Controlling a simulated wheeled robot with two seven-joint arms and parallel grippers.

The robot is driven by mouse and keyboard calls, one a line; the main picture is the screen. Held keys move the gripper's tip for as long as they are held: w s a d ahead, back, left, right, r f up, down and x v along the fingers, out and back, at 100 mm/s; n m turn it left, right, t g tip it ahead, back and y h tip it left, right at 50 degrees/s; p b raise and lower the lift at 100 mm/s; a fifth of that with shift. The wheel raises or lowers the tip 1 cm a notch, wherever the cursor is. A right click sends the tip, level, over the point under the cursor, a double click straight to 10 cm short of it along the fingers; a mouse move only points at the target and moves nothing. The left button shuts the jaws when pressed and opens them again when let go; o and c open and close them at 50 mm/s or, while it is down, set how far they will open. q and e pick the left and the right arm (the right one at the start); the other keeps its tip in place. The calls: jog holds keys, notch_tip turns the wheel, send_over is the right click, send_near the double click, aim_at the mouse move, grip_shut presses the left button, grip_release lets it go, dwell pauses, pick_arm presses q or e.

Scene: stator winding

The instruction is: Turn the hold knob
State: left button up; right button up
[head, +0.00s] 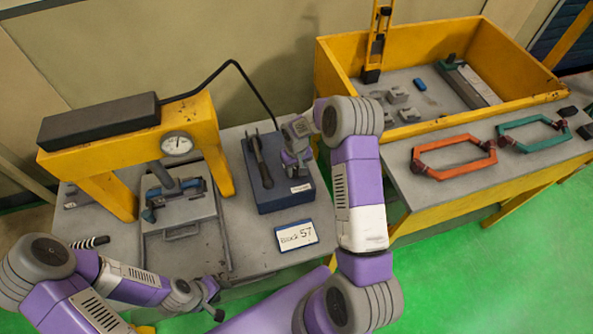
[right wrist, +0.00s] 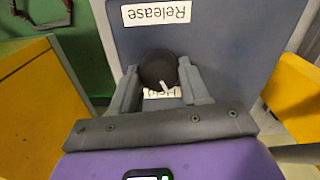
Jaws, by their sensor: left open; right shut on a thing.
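The black round hold knob (right wrist: 157,66) sits on a blue-grey panel in the right wrist view. Its white pointer mark faces the partly covered "Hold" label (right wrist: 160,92). A "Release" label (right wrist: 156,13) is on the opposite side. My right gripper (right wrist: 159,74) is shut on the knob, one finger on each side. In the head view, my right gripper (head: 295,160) is at the blue box (head: 288,197), and the knob is hidden there. My left gripper (head: 213,299) is open and empty at the front edge of the grey table.
A yellow press (head: 110,150) with a dial gauge (head: 177,144) stands on the table left of the box. A "57" card (head: 296,236) lies in front of the box. A yellow bin (head: 450,52) and orange (head: 455,172) and teal (head: 530,145) frames are at right.

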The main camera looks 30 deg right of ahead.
jog(key=n+b, duration=0.1)
jog(key=n, duration=0.2)
jog(key=shift+f+n+b, duration=0.1)
jog(key=shift+n+b, duration=0.2)
jog(key=shift+n, duration=0.1)
jog(key=n+b, duration=0.1)
jog(key=n, duration=0.2)
jog(key=shift+a+n, duration=0.1)
jog(key=shift+n, duration=0.2)
jog(key=n, duration=0.3)
jog(key=shift+n+b, duration=0.3)
jog(key=shift+b, duration=0.05)
jog(key=n, duration=0.3)
jog(key=shift+a+n, duration=0.1)
jog(key=shift+n, duration=0.2)
jog(key=n, duration=0.3)
jog(key=shift+s+n, duration=0.1)
jog(key=shift+n, duration=0.2)
jog(key=n+p, duration=0.1)
jog(key=n, duration=0.3)
jog(key=shift+n, duration=0.3)
jog(key=n+p, duration=0.1)
jog(key=n, duration=0.3)
jog(key=shift+s+n, duration=0.1)
jog(key=shift+n, duration=0.2)
jog(key=shift+n+p, duration=0.65)
jog(key=shift+n, duration=1.35)
